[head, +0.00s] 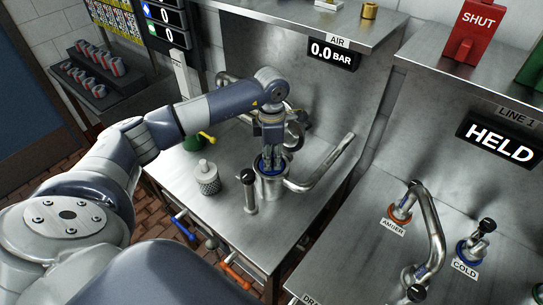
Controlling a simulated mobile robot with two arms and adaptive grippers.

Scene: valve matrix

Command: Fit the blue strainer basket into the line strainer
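The line strainer (270,187) is a round metal housing on the steel bench, with a curved pipe joining its right side. The blue strainer basket (260,166) shows only as a blue rim at the housing's mouth; its body is hidden, and I cannot tell how deep it sits. My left gripper (272,167) points down over the mouth, its fingers close together inside the blue rim. I cannot tell whether they grip the basket. My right gripper is not in view.
A silver mesh basket (207,178) stands left of the strainer. An upright post with a black top (249,190) stands close at its front left. A curved pipe (323,165) rises on the right. Blue and orange handles (236,272) hang at the bench's front edge.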

